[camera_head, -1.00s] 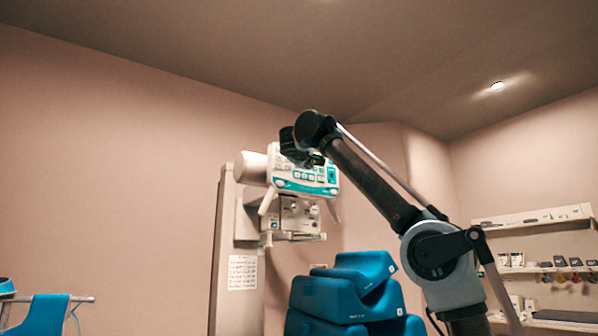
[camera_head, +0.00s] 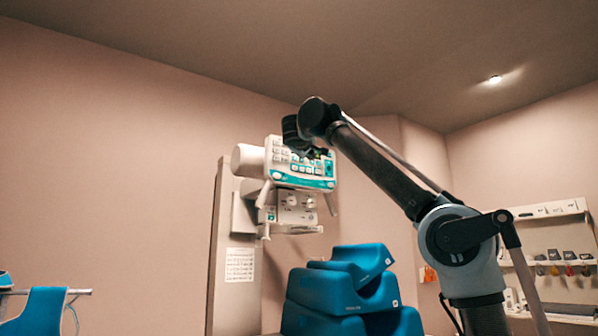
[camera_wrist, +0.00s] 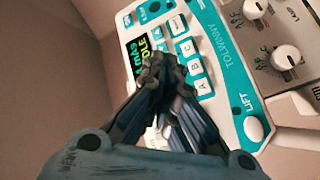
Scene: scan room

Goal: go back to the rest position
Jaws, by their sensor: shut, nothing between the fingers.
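My gripper (camera_wrist: 165,65) shows in the wrist view with its dark fingers drawn together at the tips and nothing between them. Behind the fingers is a white and teal control panel (camera_wrist: 216,55) with lettered keys, a small display and a LIFT button. In the head view my arm reaches up and to the left, and its end is in front of the upper part of the same panel (camera_head: 312,179). The fingertips are hard to make out there. Whether they touch the panel cannot be told.
The panel sits on a wall column (camera_head: 222,250). Blue cushions (camera_head: 340,290) are stacked below my arm. A shelf (camera_head: 560,262) with small items is at the right, and a rail with blue cloth (camera_head: 42,308) at the lower left. The space above my arm looks clear.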

